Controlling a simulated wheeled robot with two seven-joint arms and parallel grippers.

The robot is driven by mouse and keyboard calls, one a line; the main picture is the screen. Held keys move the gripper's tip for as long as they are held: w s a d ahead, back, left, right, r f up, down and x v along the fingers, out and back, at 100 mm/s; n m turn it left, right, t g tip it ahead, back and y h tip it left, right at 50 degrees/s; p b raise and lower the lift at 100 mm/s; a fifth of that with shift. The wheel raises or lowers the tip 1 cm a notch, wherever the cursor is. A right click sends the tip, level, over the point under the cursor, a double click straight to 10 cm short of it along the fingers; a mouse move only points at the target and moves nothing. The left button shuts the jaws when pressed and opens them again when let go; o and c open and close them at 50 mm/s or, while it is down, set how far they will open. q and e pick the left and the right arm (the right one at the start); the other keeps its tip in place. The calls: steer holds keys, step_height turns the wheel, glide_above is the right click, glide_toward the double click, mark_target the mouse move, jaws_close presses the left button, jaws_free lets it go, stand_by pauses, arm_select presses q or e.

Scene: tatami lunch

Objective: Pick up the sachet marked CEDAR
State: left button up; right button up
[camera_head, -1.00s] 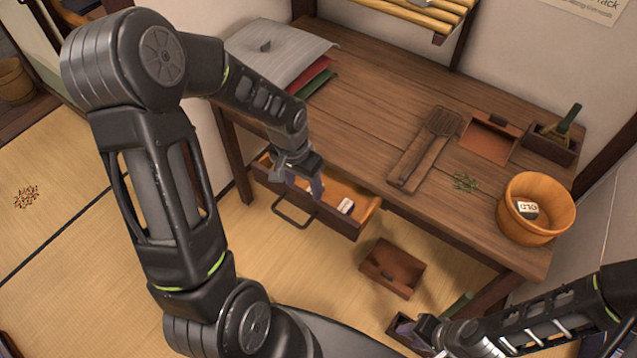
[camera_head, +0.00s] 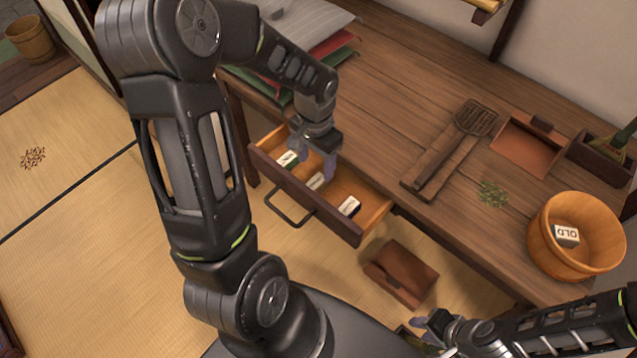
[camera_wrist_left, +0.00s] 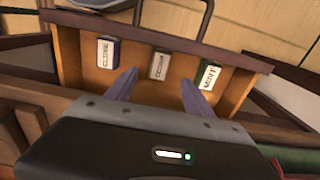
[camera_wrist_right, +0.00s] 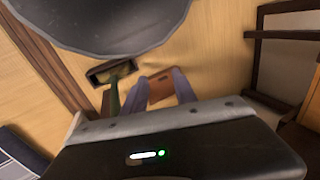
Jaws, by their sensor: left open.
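Three sachets lie in the open drawer (camera_head: 372,205): a green-edged one (camera_head: 288,159) at left, a pale-labelled middle one (camera_head: 315,181), and a dark-edged one (camera_head: 349,206) at right. In the left wrist view they run in reverse: dark-purple (camera_wrist_left: 108,52), brownish middle (camera_wrist_left: 159,65), green (camera_wrist_left: 208,76). Their labels are too small and blurred for me to read CEDAR surely. My left gripper (camera_head: 313,155) is open and empty above the drawer; in the left wrist view its fingertips (camera_wrist_left: 158,78) straddle the middle sachet's line, apart from it. My right gripper (camera_wrist_right: 160,88) is open, low at right.
The drawer handle (camera_head: 290,212) sticks out in front. A wooden tub (camera_head: 547,245) with a block marked OLD (camera_head: 565,235) stands on the table (camera_head: 400,120). A brown box (camera_head: 401,272) lies on the floor beside the drawer. Folded cloths (camera_head: 330,45) lie at the table's back left.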

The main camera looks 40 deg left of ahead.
mark_target(316, 181)
arm_select(q)
steer(key=shift+f, duration=1.3)
steer(key=shift+f, duration=2.65)
steer(key=shift+c, duration=0.5)
jaws_close()
steer(key=shift+r, duration=0.15)
step_height(316, 181, up, 10)
